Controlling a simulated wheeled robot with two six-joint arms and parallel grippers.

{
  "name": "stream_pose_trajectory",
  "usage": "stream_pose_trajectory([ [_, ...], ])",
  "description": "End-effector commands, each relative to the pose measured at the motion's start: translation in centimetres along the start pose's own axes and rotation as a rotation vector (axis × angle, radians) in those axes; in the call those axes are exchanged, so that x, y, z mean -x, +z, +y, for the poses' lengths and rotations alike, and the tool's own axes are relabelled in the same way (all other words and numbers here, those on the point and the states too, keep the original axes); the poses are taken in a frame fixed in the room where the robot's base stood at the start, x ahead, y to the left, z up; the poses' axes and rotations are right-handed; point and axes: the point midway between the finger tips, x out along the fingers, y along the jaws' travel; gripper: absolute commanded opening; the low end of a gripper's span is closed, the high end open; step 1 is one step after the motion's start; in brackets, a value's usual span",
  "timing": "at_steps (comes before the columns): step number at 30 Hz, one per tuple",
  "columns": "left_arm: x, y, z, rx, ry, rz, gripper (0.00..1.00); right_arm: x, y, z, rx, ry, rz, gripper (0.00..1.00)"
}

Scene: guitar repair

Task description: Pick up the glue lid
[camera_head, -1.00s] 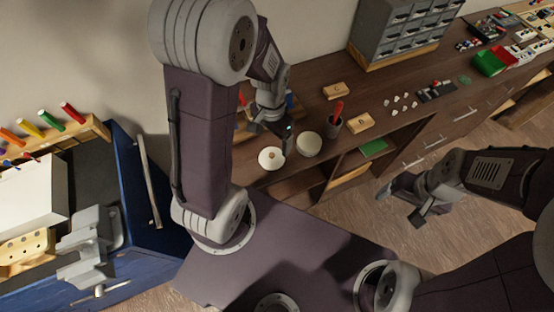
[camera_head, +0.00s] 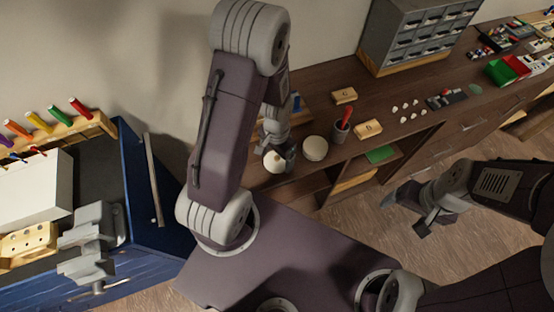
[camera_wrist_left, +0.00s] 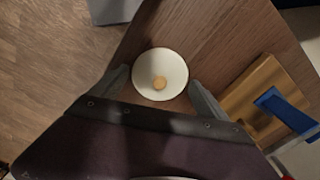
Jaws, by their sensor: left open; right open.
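The glue lid (camera_head: 274,162) is a round cream disc with a small tan knob, lying on the brown workbench near its front edge. In the left wrist view the lid (camera_wrist_left: 148,88) sits between the two spread fingers. My left gripper (camera_wrist_left: 160,88) is open and over the lid, one finger on each side; I cannot tell whether they touch it. In the head view this gripper (camera_head: 281,160) partly covers the lid's right side. My right gripper (camera_head: 405,207) is open and empty, off to the right over the floor.
A round cream pot (camera_head: 315,148) stands just right of the lid. A cup with a red-handled tool (camera_head: 345,118) and wooden blocks (camera_head: 368,129) lie further right. A wooden piece with a blue part (camera_wrist_left: 262,95) is close to the gripper. A grey drawer cabinet (camera_head: 418,32) stands behind.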

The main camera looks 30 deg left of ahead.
Motion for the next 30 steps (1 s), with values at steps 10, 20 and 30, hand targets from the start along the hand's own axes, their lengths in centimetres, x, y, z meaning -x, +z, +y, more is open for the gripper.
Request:
stream_pose_trajectory([
  [10, 0.0, 0.0, 0.0, 0.0, 0.0, -0.001, 0.15, 0.0, 0.0, 0.0, 0.0, 0.0, 0.0, 0.83],
  [20, -0.1, 0.2, 0.1, 0.0, 0.002, -0.005, 0.12, -0.1, 0.0, 0.0, 0.0, 0.0, 0.0, 0.83],
  [30, 1.5, 0.1, 0.1, 0.0, 0.001, -0.003, 0.0, 0.1, 0.0, 0.0, 0.0, 0.0, 0.0, 0.83],
])
